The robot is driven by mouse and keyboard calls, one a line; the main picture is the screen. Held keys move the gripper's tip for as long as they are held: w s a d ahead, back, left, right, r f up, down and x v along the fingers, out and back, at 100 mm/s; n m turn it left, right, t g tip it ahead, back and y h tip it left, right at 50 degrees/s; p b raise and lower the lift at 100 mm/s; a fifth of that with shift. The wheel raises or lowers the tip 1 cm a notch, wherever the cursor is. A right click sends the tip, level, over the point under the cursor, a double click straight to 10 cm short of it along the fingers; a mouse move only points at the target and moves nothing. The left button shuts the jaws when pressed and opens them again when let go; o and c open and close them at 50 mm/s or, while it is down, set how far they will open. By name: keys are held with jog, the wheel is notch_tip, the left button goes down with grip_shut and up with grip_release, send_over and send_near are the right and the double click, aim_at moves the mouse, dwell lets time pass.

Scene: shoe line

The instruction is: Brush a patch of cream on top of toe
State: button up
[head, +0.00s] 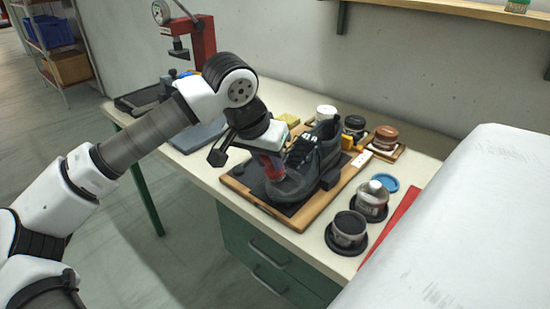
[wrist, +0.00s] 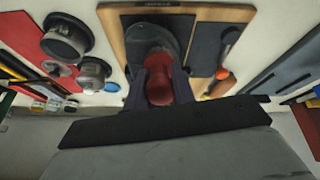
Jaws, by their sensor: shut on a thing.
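A dark grey sneaker (head: 318,152) stands on a wood-edged board with a dark mat (head: 299,222). Its rounded toe points toward the front left of the board. My gripper (head: 266,158) is over the toe, shut on a red-handled brush (wrist: 159,88) that also shows in the head view (head: 270,166). The brush points down at the toe, and its lower end seems to be at or very near the toe surface. The bristles are hidden, so I cannot tell contact. In the wrist view the dark toe (wrist: 150,37) lies just beyond the brush. No cream patch can be made out.
Two open tins (head: 349,228) (head: 371,198) stand right of the board, near a blue lid (head: 384,183) and a red strip (head: 392,222). Several jars stand behind the shoe. A red press (head: 200,40) is at the back left. An orange-handled tool (wrist: 220,75) lies on the board.

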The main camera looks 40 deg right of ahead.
jog(key=shift+s+d+f+b, duration=0.1)
jog(key=shift+s+d+b, duration=0.15)
jog(key=shift+s+b, duration=0.4)
jog(key=shift+s, duration=2.4)
jog(key=w, duration=0.9)
jog(key=shift+a, duration=0.2)
jog(key=shift+r, duration=0.3)
jog(key=shift+p+v, duration=1.8)
jog(key=shift+v, duration=1.05)
jog(key=shift+a+r, duration=0.1)
